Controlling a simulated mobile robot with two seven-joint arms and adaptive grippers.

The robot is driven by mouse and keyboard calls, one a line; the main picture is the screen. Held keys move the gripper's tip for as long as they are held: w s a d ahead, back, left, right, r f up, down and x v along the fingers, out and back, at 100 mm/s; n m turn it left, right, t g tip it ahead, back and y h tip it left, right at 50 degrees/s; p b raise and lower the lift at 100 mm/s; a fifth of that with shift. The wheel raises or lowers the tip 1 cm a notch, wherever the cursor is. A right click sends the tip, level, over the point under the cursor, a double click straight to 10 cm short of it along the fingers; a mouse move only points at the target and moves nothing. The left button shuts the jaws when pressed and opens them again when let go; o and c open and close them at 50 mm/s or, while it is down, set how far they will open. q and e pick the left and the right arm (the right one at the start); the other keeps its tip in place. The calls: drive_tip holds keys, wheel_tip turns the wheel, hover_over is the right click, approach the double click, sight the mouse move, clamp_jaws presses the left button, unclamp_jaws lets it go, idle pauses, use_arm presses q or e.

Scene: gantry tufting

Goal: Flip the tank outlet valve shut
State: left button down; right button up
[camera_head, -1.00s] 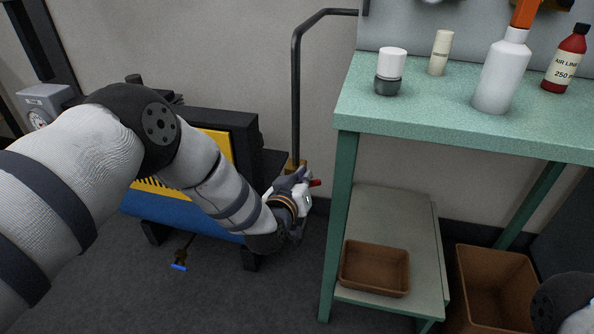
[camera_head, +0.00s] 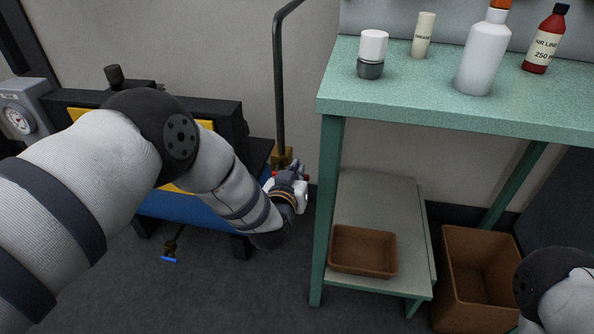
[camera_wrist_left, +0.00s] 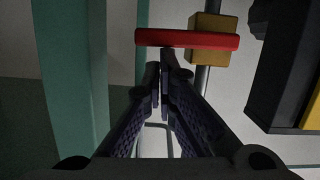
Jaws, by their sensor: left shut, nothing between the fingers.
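My left gripper (camera_head: 291,170) is beside the valve and partly hides the lever in the head view. Its fingers are shut and empty, and the tips (camera_wrist_left: 163,62) are just below the lever's middle in the wrist view. I cannot tell whether they touch it. The blue tank (camera_head: 190,210) is behind my left arm. My right gripper is out of view.
The green bench (camera_head: 440,105) stands close right of the valve, with bottles on top and a brown tray (camera_head: 363,251) on its shelf. A brown bin (camera_head: 472,300) is under it. A small blue-handled valve (camera_head: 169,259) hangs below the tank. The pipe (camera_head: 279,90) rises above.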

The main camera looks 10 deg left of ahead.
use_arm(q)
wheel_tip(320, 180, up, 5)
drive_tip(key=p, duration=0.3)
drive_tip(key=f+p+v, duration=0.1)
drive_tip(key=v, duration=0.8)
drive_tip(key=shift+s, duration=0.5)
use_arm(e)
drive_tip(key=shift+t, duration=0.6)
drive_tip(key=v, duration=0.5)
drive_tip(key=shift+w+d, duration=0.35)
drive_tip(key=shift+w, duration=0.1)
use_arm(q)
drive_tip(key=shift+r, duration=0.1)
